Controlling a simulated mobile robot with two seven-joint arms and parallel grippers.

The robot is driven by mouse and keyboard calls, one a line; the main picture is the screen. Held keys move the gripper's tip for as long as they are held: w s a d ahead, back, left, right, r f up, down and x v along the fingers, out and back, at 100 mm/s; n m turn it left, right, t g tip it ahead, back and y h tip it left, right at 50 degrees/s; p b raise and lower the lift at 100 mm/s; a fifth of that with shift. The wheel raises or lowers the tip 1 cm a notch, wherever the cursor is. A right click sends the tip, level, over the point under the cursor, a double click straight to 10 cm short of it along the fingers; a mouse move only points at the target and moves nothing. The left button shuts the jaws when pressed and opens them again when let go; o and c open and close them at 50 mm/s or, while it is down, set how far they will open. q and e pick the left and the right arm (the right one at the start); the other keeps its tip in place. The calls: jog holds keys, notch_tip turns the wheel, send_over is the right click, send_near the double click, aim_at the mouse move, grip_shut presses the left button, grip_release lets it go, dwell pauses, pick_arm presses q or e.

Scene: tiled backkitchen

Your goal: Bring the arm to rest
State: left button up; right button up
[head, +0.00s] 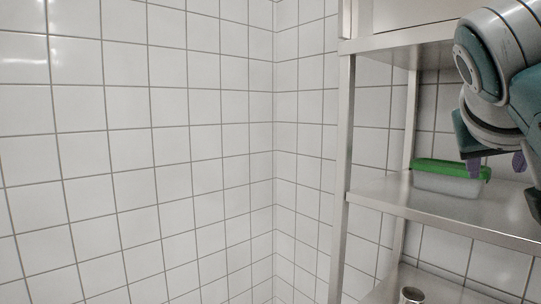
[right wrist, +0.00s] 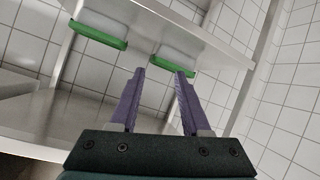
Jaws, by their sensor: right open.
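My right gripper (head: 497,164) hangs at the middle shelf of the metal rack at the right of the head view. Its two purple fingers are apart, with nothing seen between them. In the right wrist view the open fingers (right wrist: 160,76) point towards a pale container with a green lid (right wrist: 172,66). In the head view a green-lidded container (head: 446,184) stands on the middle shelf, just left of and partly behind the fingers. Whether a finger touches it I cannot tell. My left gripper is not in view.
The metal shelf (head: 400,200) has a front edge and an upright post (head: 341,150). A second green-lidded container (right wrist: 98,32) shows in the right wrist view. A small metal cylinder (head: 411,295) stands on the lower shelf. Space before the tiled wall (head: 150,150) looks clear.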

jog(key=s+a+f+n+g+y, duration=0.1)
jog(key=s+f, duration=0.2)
jog(key=f, duration=0.3)
jog(key=s+a+f+n+y, duration=0.1)
jog(key=s+f+n+y, duration=0.1)
jog(key=s+f, duration=0.3)
jog(key=s+a+f+n+g+y, duration=0.25)
jog(key=s+f, duration=0.35)
jog(key=s, duration=0.3)
jog(key=s+a+f+n+g+y, duration=0.1)
jog(key=s+a+f+g+y, duration=0.2)
jog(key=s+f, duration=0.45)
jog(key=s+r+p, duration=0.1)
jog(key=r+p, duration=0.8)
jog(key=r, duration=0.1)
jog(key=s+a+r+t+p, duration=0.1)
jog(key=s+r+p, duration=0.1)
jog(key=r+p, duration=0.8)
jog(key=shift+a+r, duration=0.25)
jog(key=shift+a, duration=0.05)
jog(key=shift+s+n, duration=0.1)
jog(key=shift+n, duration=0.15)
